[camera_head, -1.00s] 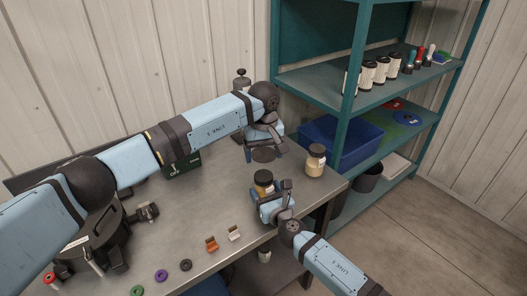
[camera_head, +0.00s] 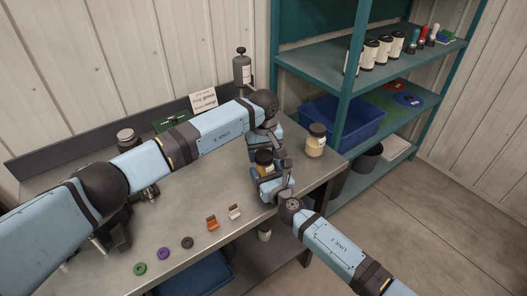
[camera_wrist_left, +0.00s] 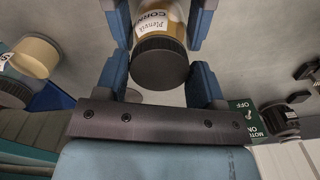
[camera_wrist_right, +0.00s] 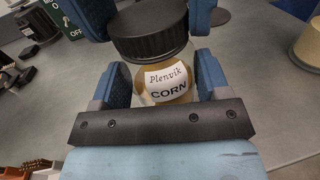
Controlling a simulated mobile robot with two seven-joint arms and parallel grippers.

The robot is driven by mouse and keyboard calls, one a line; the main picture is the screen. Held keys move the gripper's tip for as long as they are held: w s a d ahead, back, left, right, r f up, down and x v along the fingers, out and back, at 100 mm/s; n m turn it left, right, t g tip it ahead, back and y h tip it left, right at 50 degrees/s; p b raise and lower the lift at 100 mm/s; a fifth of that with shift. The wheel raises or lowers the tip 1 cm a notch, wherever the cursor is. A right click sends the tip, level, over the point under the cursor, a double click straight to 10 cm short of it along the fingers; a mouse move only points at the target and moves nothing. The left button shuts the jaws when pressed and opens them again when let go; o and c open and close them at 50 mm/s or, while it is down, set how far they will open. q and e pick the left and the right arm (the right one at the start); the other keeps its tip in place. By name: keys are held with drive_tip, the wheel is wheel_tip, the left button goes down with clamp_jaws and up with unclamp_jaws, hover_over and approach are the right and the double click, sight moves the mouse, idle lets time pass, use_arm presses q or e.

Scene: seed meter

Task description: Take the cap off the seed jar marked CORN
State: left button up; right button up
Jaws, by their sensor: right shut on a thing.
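The jar marked CORN (camera_wrist_right: 168,80) has a black ribbed cap (camera_wrist_right: 148,32), which is on it. In the head view the jar (camera_head: 266,168) is at the right part of the bench. My right gripper (camera_wrist_right: 163,82) is shut on the jar's body below the cap; it also shows in the head view (camera_head: 268,186). My left gripper (camera_wrist_left: 160,72) is open, with one finger on each side of the cap (camera_wrist_left: 160,62). Small gaps seem to show between its fingers and the cap; contact is not clear.
Another dark-capped jar (camera_head: 316,141) stands on the bench to the right. Orange and white clips (camera_head: 212,223) and several coloured rings (camera_head: 163,253) lie near the front edge. A pump bottle (camera_head: 242,68) stands at the back. A blue bin (camera_head: 345,130) sits on the shelf at right.

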use_arm(q)
drive_tip(key=c, duration=0.6)
drive_tip(key=shift+o, duration=0.2)
drive_tip(key=n, duration=1.3)
drive_tip(key=shift+n, duration=0.3)
drive_tip(key=n, duration=1.2)
drive_tip(key=shift+r+n, duration=0.1)
drive_tip(key=shift+n, duration=0.3)
drive_tip(key=n, duration=0.8)
drive_tip(key=shift+n, duration=0.4)
drive_tip(key=n, duration=0.8)
drive_tip(key=shift+r, duration=0.15)
